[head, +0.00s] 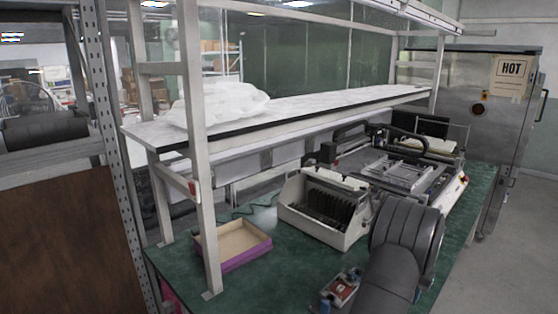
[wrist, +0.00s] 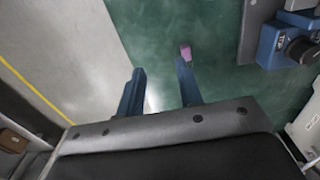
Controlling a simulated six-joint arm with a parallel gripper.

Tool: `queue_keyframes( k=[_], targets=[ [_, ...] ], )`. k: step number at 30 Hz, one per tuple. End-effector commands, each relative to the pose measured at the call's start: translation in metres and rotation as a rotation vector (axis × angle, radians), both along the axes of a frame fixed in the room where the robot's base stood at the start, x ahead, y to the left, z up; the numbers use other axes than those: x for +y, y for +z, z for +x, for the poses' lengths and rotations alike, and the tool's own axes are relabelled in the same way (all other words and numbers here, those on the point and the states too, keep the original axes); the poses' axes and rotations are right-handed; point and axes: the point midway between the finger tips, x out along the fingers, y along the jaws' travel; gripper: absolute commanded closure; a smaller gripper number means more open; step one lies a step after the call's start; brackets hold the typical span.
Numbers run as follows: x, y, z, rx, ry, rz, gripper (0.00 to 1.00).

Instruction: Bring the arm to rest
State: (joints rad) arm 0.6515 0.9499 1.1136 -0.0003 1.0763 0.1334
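My gripper (wrist: 160,88) shows in the wrist view as two blue fingers with a clear gap between them. Nothing is held in the gap. The fingers hang over the edge of the green table (wrist: 215,30), with pale floor to their left. A small pink piece shows at the tip of the right finger; I cannot tell whether it is part of the finger or lies on the table. In the head view my dark arm reaches over the front right of the table, and the fingers cannot be made out.
A small red and blue device (head: 343,289) stands near the table's front; a blue device (wrist: 285,42) shows in the wrist view. A purple-sided tray (head: 232,262), a white slotted machine (head: 318,212) and a shelf (head: 300,105) with a plastic-wrapped bundle (head: 220,102) stand farther back.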

Motion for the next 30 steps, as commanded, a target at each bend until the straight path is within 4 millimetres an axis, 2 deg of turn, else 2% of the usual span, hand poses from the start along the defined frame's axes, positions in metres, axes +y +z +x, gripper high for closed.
queue_keyframes(
  k=[13,18,30],
  targets=[
    [-0.035,0.048,-0.071,-0.001,-0.004,-0.001,0.67],
    [-0.006,0.066,-0.056,-0.001,0.004,-0.001,0.67],
    [0.059,0.108,-0.034,0.0,0.004,0.0,0.67]
  ],
)
